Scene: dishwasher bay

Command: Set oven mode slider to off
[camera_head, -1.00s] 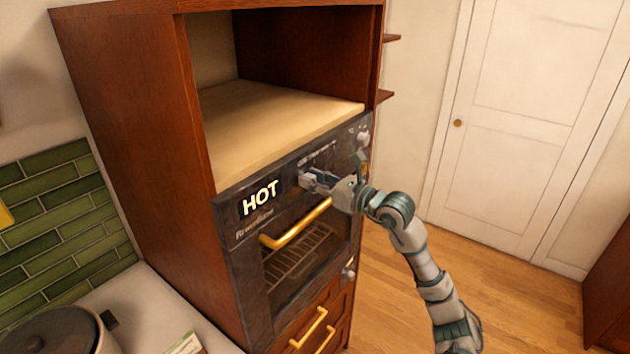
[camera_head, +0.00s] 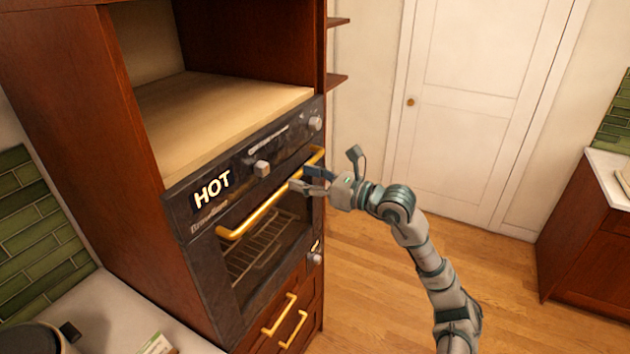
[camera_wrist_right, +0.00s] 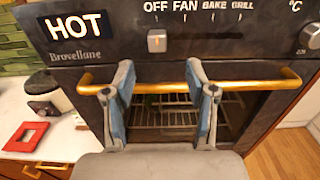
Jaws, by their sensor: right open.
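The oven mode slider (camera_head: 262,168) is a small light knob on the dark oven panel (camera_head: 240,172). In the right wrist view the slider (camera_wrist_right: 157,40) sits directly below the word OFF, at the left end of the row OFF, FAN, BAKE, GRILL. My right gripper (camera_head: 308,180) is open and empty, in front of the oven and apart from the slider. In the right wrist view its two fingers (camera_wrist_right: 160,76) are spread below the slider, overlapping the gold door handle; I cannot tell whether they touch it. My left gripper is not in view.
The gold oven handle (camera_head: 255,214) runs across the door just below the panel. A round temperature knob (camera_head: 315,123) is at the panel's right end. The display reads HOT (camera_head: 212,189). A countertop (camera_head: 110,310) lies at lower left. The wooden floor on the right is clear.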

